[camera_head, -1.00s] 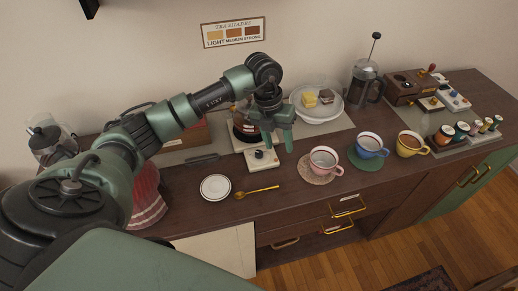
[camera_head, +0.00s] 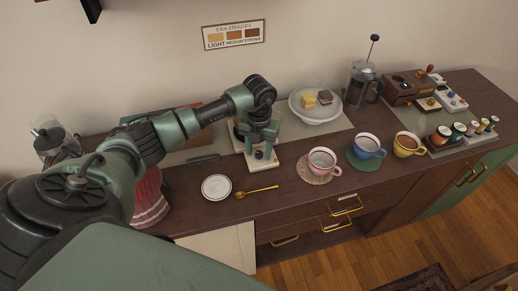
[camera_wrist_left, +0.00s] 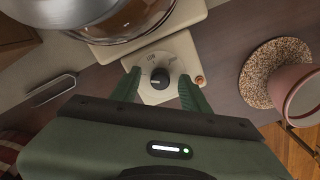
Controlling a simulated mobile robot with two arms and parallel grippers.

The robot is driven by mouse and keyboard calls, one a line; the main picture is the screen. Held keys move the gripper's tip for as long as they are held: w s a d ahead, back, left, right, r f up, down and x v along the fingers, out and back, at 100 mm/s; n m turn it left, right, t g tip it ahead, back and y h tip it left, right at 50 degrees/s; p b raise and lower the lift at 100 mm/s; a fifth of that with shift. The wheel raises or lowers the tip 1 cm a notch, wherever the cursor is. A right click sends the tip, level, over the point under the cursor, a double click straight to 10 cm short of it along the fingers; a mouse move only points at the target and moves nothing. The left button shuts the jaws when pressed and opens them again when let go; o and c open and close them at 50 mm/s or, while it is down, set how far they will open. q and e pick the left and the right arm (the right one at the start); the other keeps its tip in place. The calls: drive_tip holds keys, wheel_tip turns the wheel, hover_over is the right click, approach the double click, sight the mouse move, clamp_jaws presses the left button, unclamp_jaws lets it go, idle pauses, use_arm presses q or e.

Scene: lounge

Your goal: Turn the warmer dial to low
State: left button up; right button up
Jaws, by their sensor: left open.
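The warmer (camera_head: 273,165) is a cream unit on the counter; its front panel carries a round black dial (camera_head: 259,154). In the left wrist view, the dial (camera_wrist_left: 159,78) sits on the cream panel (camera_wrist_left: 153,97), with small lettering above it that is hard to read. A light mark shows on the dial's lower left side. My left gripper (camera_head: 260,149) points down over the panel. Its green fingers are open, one on each side of the dial, with a visible gap to it on both sides. My right gripper is not in view.
A glass pot (camera_wrist_left: 125,18) stands on the warmer behind the dial. A pink cup (camera_head: 322,159) on a coaster is to the right. A saucer (camera_head: 216,187) and a gold spoon (camera_head: 258,191) lie in front. Blue and yellow cups stand farther right.

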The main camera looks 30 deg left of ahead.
use_arm(q)
clamp_jaws()
